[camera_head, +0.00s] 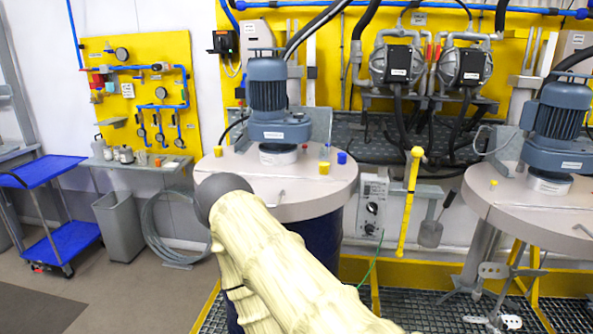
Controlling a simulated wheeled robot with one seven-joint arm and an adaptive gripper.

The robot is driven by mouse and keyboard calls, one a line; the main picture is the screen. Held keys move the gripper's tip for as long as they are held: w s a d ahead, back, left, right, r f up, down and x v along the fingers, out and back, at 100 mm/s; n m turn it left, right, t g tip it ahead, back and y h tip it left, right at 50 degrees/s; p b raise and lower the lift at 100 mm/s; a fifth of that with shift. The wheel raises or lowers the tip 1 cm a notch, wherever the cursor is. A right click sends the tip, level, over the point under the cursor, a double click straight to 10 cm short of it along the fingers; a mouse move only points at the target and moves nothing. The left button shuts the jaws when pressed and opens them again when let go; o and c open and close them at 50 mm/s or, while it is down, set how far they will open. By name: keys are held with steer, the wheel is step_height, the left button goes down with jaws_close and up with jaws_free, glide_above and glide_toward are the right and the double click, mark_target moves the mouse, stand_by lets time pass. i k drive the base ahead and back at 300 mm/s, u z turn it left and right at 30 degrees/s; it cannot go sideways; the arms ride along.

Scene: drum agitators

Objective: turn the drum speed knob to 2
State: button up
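A grey control box (374,188) with dark knobs is mounted below and between the two drums. One dark knob (372,208) sits on its front face, with another dark knob (370,228) below it. The markings are too small to read, so I cannot tell which is the drum speed knob or where it points. My arm, in a cream ribbed cover with a dark grey rounded joint, rises from the lower middle, left of the box in the picture. My gripper is not in view.
The left drum lid (320,190) carries a blue motor (268,90); the right drum lid (510,195) carries another. A yellow-handled tool (409,200) and a scoop (431,232) hang right of the box. A yellow rail (440,275) and grating (430,312) lie below.

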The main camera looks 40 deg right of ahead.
mark_target(369, 229)
steer(key=u, duration=0.8)
steer(key=i, duration=0.75)
steer(key=z, duration=2.1)
steer(key=i, duration=1)
steer(key=z, duration=0.15)
